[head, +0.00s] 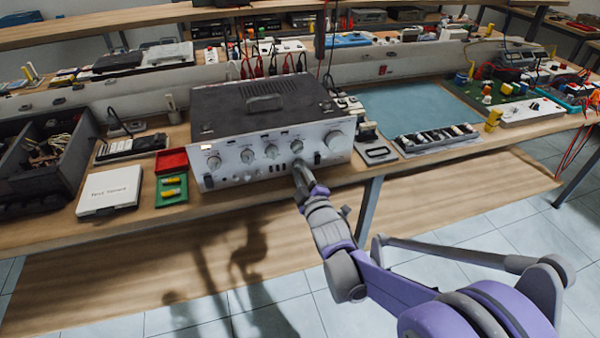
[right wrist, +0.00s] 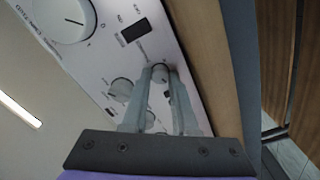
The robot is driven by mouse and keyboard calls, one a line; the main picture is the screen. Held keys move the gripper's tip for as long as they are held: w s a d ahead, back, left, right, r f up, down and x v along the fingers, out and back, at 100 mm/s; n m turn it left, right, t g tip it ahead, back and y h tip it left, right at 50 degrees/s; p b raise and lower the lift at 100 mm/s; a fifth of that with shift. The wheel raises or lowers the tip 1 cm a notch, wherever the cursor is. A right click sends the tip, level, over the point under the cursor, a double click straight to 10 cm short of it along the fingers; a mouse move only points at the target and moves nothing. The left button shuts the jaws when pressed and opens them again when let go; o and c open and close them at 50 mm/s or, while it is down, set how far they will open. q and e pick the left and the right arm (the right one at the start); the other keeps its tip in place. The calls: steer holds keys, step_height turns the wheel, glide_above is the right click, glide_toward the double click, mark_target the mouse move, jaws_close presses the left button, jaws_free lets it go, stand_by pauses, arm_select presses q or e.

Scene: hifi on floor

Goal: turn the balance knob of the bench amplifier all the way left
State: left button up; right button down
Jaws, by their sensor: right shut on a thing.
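The bench amplifier (head: 262,122) stands on the wooden bench, its silver front panel facing me with a row of round knobs and smaller controls below. My right gripper (head: 299,168) reaches the lower middle-right of that panel. In the right wrist view its fingers (right wrist: 159,78) are closed around a small round grey knob (right wrist: 160,71) low on the panel. The knob's label is too small to read, so I cannot tell its name or pointer angle. My left gripper is not in view.
A big dial (head: 335,138) sits at the panel's right end, also in the wrist view (right wrist: 66,17). Left of the amplifier lie a green tray (head: 172,189) and a white box (head: 108,190). Leads rise behind it. The floor before the bench is clear.

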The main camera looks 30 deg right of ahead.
steer(key=shift+n, duration=1.2)
steer(key=c, duration=0.7)
jaws_free()
steer(key=p+v, duration=0.1)
steer(key=v, duration=1)
steer(key=shift+a, duration=0.1)
steer(key=shift+w, duration=0.1)
